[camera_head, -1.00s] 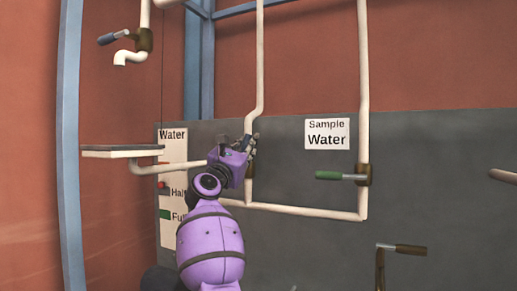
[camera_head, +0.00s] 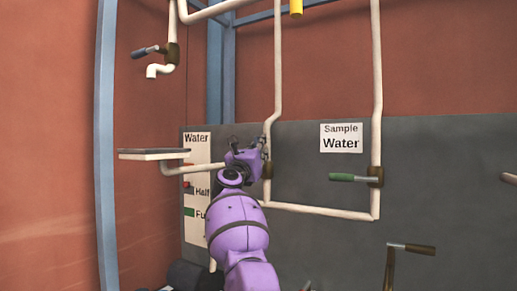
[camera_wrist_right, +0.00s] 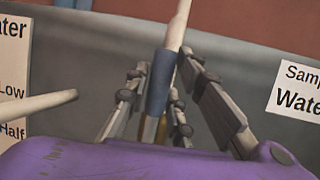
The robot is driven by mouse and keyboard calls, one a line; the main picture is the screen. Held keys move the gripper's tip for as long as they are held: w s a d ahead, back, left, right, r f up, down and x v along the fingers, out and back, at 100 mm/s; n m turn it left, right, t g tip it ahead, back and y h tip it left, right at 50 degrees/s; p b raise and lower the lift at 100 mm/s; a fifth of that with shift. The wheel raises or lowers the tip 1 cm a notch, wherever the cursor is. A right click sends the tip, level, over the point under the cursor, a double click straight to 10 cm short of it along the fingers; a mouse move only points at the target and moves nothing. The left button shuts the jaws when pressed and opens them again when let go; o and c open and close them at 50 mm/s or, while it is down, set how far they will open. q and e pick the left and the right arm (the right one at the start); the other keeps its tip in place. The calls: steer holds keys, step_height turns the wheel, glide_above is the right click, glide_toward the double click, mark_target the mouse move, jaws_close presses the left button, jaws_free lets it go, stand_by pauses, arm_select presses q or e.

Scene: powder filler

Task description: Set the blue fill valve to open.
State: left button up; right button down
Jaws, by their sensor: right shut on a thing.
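My right gripper (camera_head: 250,147) is at a valve on the middle white pipe in the head view. In the right wrist view its fingers (camera_wrist_right: 163,68) lie on both sides of a blue handle (camera_wrist_right: 158,85) and are shut on it. The handle points up along the white pipe, with a brass-coloured part (camera_wrist_right: 150,129) below it. In the head view my gripper hides this handle; part of the brown valve body (camera_head: 267,170) shows. Another blue-handled valve (camera_head: 147,50) sits high on the left, above a white spout (camera_head: 158,70). My left gripper is not in view.
A green-handled valve (camera_head: 352,178) is on the right pipe, under the "Sample Water" sign (camera_head: 341,138). A "Water" level sign (camera_head: 197,190) and a shelf (camera_head: 152,154) are at left. A brown-handled crank (camera_head: 412,249) stands at lower right. A blue post (camera_head: 105,130) rises at left.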

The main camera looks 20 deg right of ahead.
steer(key=c, duration=1.6)
jaws_free()
steer(key=shift+o, duration=0.6)
steer(key=shift+w+a, duration=0.1)
steer(key=v, duration=1.2)
